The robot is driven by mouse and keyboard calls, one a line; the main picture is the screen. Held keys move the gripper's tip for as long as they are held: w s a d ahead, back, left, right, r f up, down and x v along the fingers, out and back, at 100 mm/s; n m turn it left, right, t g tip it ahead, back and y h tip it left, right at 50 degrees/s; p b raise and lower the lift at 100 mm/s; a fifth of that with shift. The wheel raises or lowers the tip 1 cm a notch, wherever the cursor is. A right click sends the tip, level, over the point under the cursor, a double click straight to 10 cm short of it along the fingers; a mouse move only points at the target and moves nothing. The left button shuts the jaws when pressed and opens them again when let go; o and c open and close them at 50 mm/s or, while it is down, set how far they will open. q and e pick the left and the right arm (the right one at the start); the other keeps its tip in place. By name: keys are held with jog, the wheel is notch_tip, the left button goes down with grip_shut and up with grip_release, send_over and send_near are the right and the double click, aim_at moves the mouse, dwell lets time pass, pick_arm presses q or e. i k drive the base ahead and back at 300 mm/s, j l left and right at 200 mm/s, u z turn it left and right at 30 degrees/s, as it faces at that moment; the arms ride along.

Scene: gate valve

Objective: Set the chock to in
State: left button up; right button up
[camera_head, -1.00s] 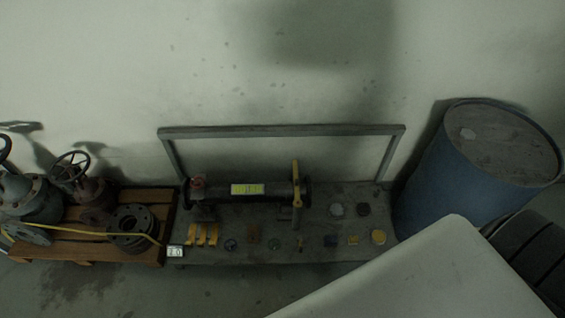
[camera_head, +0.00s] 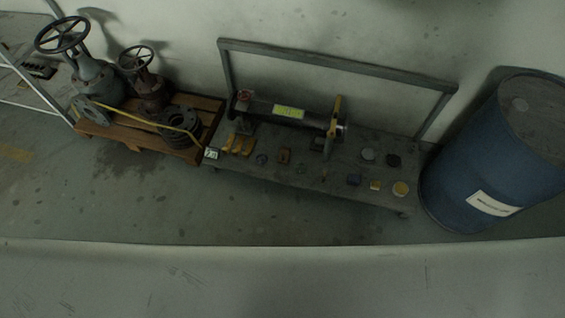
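A dark pipe assembly (camera_head: 300,120) lies along the back of a low grey bench (camera_head: 330,190). It has a yellow-green label (camera_head: 288,112), a reddish fitting at its left end and an upright yellow handle (camera_head: 334,117) near its right end. Several yellow wedge-like pieces (camera_head: 237,144) sit on the bench at the left; I cannot tell whether one of them is the chock, or its setting. Small parts lie along the bench front, including a yellow block (camera_head: 375,186) and a round yellow-rimmed piece (camera_head: 400,189). Neither of my grippers is in view.
A wooden pallet (camera_head: 184,154) with handwheel valves (camera_head: 90,75) and flanges stands left of the bench. A blue drum (camera_head: 490,150) stands right. A pale surface (camera_head: 280,285) fills the bottom edge. The floor between is open.

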aim_at(284, 153)
jog(key=i+j+z, duration=0.1)
jog(key=j, duration=0.25)
jog(key=i+j+z, duration=0.25)
jog(key=i+j, duration=0.15)
jog(key=j, duration=0.35)
jog(key=i+j+z, duration=0.1)
jog(key=j, duration=0.3)
jog(key=i+j+z, duration=0.1)
jog(key=j, duration=0.3)
